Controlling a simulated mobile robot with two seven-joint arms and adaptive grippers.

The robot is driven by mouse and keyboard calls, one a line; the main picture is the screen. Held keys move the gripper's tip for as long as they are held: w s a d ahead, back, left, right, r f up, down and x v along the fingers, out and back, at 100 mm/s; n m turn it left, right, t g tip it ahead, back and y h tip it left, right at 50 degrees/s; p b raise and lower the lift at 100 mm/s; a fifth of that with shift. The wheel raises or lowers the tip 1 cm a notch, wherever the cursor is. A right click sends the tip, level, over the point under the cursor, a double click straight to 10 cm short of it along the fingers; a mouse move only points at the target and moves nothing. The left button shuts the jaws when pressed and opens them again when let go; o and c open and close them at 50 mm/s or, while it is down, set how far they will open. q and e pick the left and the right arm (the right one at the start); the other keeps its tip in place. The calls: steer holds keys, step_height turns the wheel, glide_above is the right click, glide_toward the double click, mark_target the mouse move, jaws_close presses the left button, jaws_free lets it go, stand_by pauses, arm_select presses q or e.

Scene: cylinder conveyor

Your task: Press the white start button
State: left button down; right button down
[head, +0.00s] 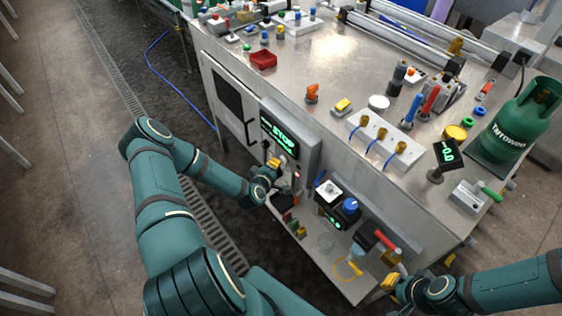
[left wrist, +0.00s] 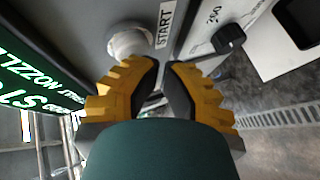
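The white round start button (left wrist: 130,42) sits on a grey panel (left wrist: 100,15) beside a START label (left wrist: 166,24) in the left wrist view. Its lower edge lies close to my left fingertips in the picture; I cannot tell whether they touch it. My left gripper (left wrist: 165,66) has yellow fingers with dark pads, with a narrow gap between the tips and nothing held. In the head view my left gripper (head: 274,163) is at the cabinet's front, below the green STOP display (head: 280,136); the button is hidden there. My right gripper (head: 391,281) is near the lower shelf's right end.
A black knob (left wrist: 228,38) sticks out right of the button. The steel tabletop (head: 300,62) carries many parts and a green gas cylinder (head: 515,125).

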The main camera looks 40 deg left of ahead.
arm_select(q)
steer(key=shift+w, duration=0.2)
stand_by(0.3)
steer(key=shift+s, duration=0.1)
steer(key=shift+s+a, duration=0.15)
steer(key=shift+s, duration=0.6)
steer(key=s, duration=0.2)
steer(key=s+a, duration=0.1)
steer(key=s, duration=0.1)
steer(key=shift+s+a, duration=0.2)
steer(key=shift+s, duration=0.2)
steer(key=shift+d, duration=0.1)
stand_by(0.4)
